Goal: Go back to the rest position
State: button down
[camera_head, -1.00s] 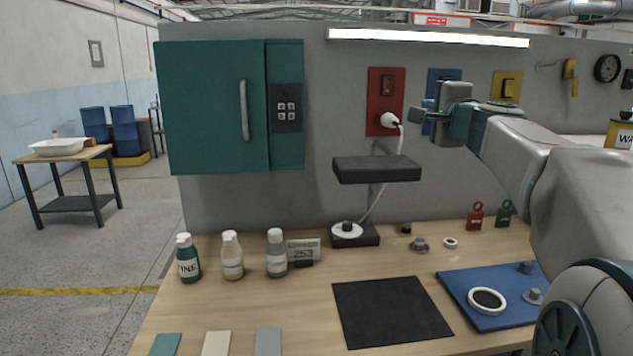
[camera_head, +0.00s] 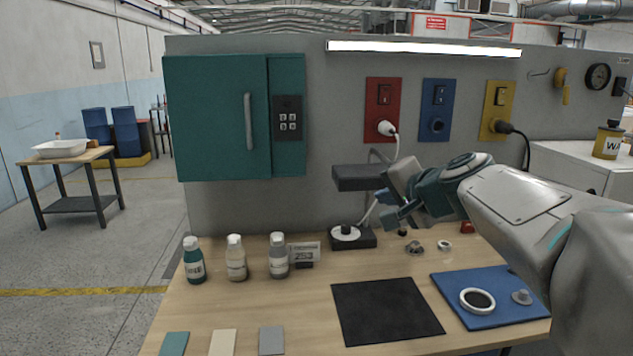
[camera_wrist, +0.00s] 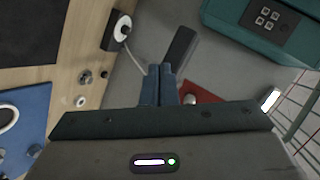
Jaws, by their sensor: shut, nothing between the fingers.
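My gripper (camera_head: 388,219) is shut and empty. It hangs in the air above the back of the workbench, in front of the dark shelf block (camera_head: 358,177) on the grey panel. In the wrist view its two blue-grey fingers (camera_wrist: 159,86) are together, with the dark shelf block (camera_wrist: 180,48) just beyond the tips. My arm reaches in from the right and hides part of the panel and the bench's right side.
A teal cabinet (camera_head: 215,118) is on the panel at left. Red (camera_head: 384,95), blue (camera_head: 436,95) and yellow (camera_head: 497,98) switch plates hang right of it. Several bottles (camera_head: 236,260), a black mat (camera_head: 385,312) and a blue mat (camera_head: 500,311) are on the bench.

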jog(key=s+d+f+n+g+h+p, duration=0.1)
jog(key=s+f+n+g, duration=0.3)
jog(key=s+f, duration=0.5)
jog(key=s+d+f+n+g+h+p, duration=0.1)
jog(key=s+f+n+g+h+p, duration=0.2)
jog(key=s+f, duration=0.6)
jog(key=s+n+g, duration=0.1)
jog(key=s+g, duration=0.1)
jog(key=s, duration=0.5)
jog(key=shift+f+n+h, duration=0.2)
jog(key=shift+n+h, duration=0.1)
